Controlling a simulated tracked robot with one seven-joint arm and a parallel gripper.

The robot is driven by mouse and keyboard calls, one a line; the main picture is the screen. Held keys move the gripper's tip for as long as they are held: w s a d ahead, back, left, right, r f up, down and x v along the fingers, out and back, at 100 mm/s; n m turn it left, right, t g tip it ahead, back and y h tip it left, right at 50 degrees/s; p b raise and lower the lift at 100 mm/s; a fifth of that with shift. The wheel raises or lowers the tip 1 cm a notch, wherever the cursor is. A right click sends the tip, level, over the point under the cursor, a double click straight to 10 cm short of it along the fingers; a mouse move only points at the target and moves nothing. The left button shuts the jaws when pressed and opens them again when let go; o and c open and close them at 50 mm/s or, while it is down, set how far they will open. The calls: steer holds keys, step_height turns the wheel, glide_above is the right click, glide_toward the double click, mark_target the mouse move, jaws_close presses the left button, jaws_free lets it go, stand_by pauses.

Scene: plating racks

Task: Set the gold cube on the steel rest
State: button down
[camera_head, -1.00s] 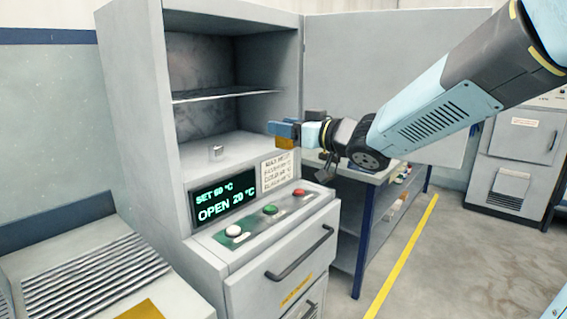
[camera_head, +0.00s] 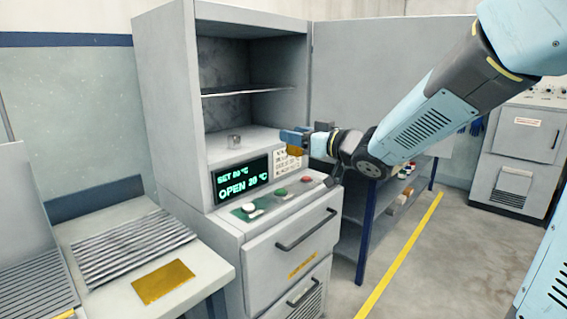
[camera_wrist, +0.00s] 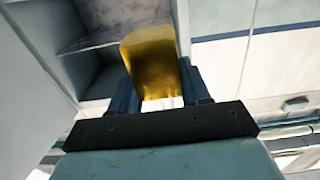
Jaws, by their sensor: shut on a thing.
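The gold cube (camera_wrist: 150,62) is clamped between the two dark blue fingers of my gripper (camera_wrist: 160,92) in the wrist view and sticks out past their tips. In the head view my gripper (camera_head: 293,138) is in front of the open oven's right side, and only a small part of the gold cube (camera_head: 295,150) shows below the fingers. A small steel rest (camera_head: 234,140) stands on the oven's lower floor, to the left of my gripper and apart from it. Nothing is seen on top of it.
The oven (camera_head: 165,95) has a thin wire shelf (camera_head: 245,91) above the rest and its door (camera_head: 390,70) swung open at right. A display (camera_head: 240,180) reads OPEN 20 °C. A table (camera_head: 215,265) with a ribbed mat and gold plate is at left.

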steer(key=w+d+f+m+t+h, duration=0.15)
steer(key=w+f, duration=0.25)
steer(key=f, duration=0.4)
steer(key=w+d+f+m+t+h, duration=0.1)
steer(key=w+d+f+h, duration=0.2)
steer(key=f, duration=0.6)
steer(key=w+d+f+m+t+h, duration=0.1)
steer(key=w+d+f+m, duration=0.1)
steer(key=w+f, duration=0.5)
steer(key=s+d+f+m+h, duration=0.1)
steer(key=d+f, duration=0.3)
steer(key=f, duration=0.4)
steer(key=s+d+f+m+t+h, duration=0.1)
steer(key=s+d+f+m+h, duration=0.1)
steer(key=f, duration=0.7)
steer(key=s+d+f+m+t+h, duration=0.1)
steer(key=s+d+f+m+h, duration=0.1)
steer(key=d+f+h, duration=0.3)
steer(key=s+d+f, duration=0.1)
steer(key=d+f, duration=0.2)
steer(key=f, duration=0.1)
steer(key=shift+s+d, duration=0.2)
steer(key=shift+s, duration=0.15)
steer(key=shift+f+t, duration=0.1)
steer(key=shift+t, duration=0.15)
